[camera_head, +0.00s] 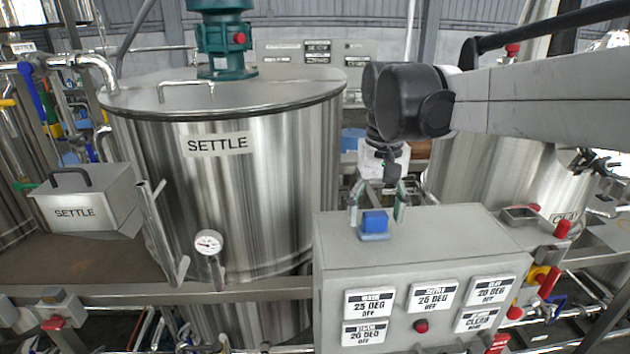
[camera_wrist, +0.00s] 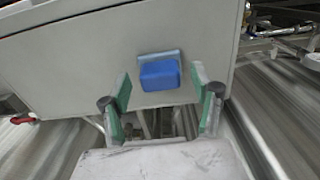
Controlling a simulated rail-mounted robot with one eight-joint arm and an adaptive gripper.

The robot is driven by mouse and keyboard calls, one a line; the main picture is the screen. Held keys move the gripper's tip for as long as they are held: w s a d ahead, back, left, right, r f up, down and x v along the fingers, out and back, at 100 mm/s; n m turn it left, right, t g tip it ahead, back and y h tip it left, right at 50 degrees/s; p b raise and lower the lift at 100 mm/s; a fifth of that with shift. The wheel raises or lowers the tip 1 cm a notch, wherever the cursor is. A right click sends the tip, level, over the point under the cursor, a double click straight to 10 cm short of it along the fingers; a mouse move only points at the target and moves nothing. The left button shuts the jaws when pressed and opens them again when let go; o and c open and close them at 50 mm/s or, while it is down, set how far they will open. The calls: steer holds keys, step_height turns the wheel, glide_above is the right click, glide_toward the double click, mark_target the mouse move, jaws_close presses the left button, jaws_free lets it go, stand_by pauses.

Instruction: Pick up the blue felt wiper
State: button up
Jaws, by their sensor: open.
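The blue felt wiper (camera_head: 375,222) sits on top of the grey control box (camera_head: 420,245), near its back left edge. It is a blue block on a paler grey-blue base. My gripper (camera_head: 378,205) is at the wiper, pointing down, with one finger showing to each side of it. In the wrist view the wiper (camera_wrist: 160,74) lies ahead of and between the spread green-padded fingers of my gripper (camera_wrist: 161,98). The fingers are open and hold nothing. A clear gap shows on both sides of the wiper; I cannot tell the exact height of the fingertips.
A large steel tank marked SETTLE (camera_head: 250,190) stands left of the box. A small grey case marked SETTLE (camera_head: 85,205) is at the far left. A second steel tank (camera_head: 500,175) stands behind at right.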

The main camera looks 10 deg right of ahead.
steer(key=shift+f, duration=0.45)
steer(key=c, duration=1.3)
steer(key=shift+c, duration=0.2)
steer(key=shift+r, duration=0.2)
